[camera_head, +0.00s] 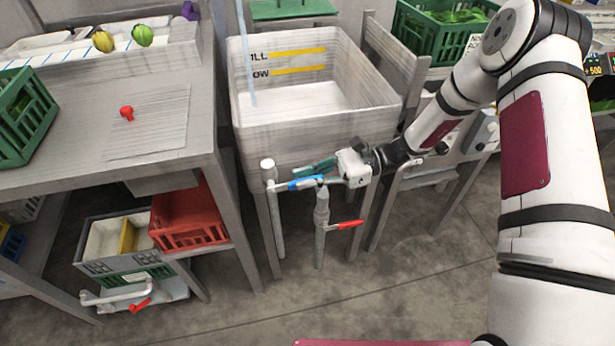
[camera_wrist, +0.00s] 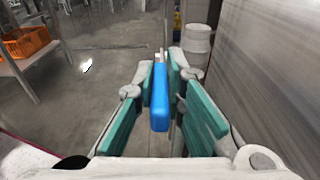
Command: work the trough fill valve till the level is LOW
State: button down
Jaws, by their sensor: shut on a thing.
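The white trough (camera_head: 312,125) stands in the middle of the head view. A blue valve handle (camera_head: 303,184) sits on the pipework at the trough's front. My gripper (camera_head: 320,172) is shut on this handle, which lies between its teal pads in the wrist view (camera_wrist: 160,97).
A red-handled valve (camera_head: 347,225) sits lower on the pipework. A grey table (camera_head: 60,175) with a red knob-like piece (camera_head: 127,113) stands left, a red crate (camera_head: 190,215) beneath it. A green crate (camera_head: 435,40) is at back right. The floor in front is clear.

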aim_at(290, 183)
jog(key=r+h+p, duration=0.2)
jog(key=p, duration=0.1)
jog(key=shift+s+a+r+t, duration=0.15)
jog(key=shift+a+r+t, duration=0.1)
jog(key=shift+a+t, duration=0.05)
jog(key=h+p, duration=0.1)
jog(key=r+h+p, duration=0.1)
jog(key=shift+s+a+t+p, duration=0.15)
jog(key=shift+a+t+p, duration=0.15)
jog(key=shift+p, duration=0.05)
jog(key=h+p, duration=0.1)
jog(key=a+r+h+p, duration=0.1)
jog(key=h+p, duration=0.1)
jog(key=a+r+t+h+p, duration=0.1)
jog(key=shift+s+a+r+h+p, duration=0.1)
jog(key=shift+s+a+h+p, duration=0.1)
jog(key=shift+s+h+p, duration=0.1)
jog(key=a+h+p, duration=0.1)
jog(key=a+t+h+p, duration=0.1)
jog(key=h, duration=0.1)
jog(key=s+a+r+h+p, duration=0.1)
jog(key=p, duration=0.1)
jog(key=shift+a+t+h, duration=0.1)
jog(key=shift+t+h, duration=0.2)
jog(key=shift+s+a+f+t+h+p, duration=0.15)
jog(key=shift+a+t+h+p, duration=0.25)
jog(key=shift+a+h+p, duration=0.85)
jog(key=shift+d+h+b, duration=0.25)
jog(key=shift+h+b, duration=0.1)
